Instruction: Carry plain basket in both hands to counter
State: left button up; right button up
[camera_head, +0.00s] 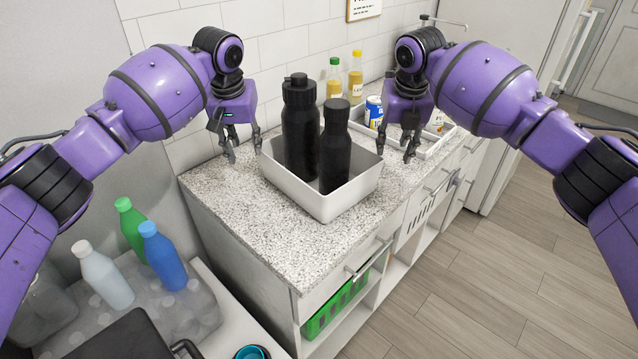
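The plain basket (322,207) is a light grey open box standing upright on the speckled counter (240,205). It holds two black bottles, a taller one (299,130) and a shorter one (335,150). My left gripper (244,152) is just left of the basket's left rim, fingers pointing down and apart. My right gripper (394,153) is at the basket's right rim, fingers also down and apart. Each gripper has one finger close to the rim. I cannot tell whether either touches it. Both look empty.
Behind the basket stand a green-capped bottle (334,80), a yellow-capped bottle (355,75) and a blue can (374,112). A white tray (436,147) is to the right. Floor at right is free.

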pick_arm(q)
jog(key=o, duration=0.8)
jog(key=v, duration=1.2)
pick_arm(e)
jog(key=shift+f, duration=0.1)
jog(key=shift+o, duration=0.2)
jog(key=o, duration=0.8)
jog(key=shift+c, duration=0.2)
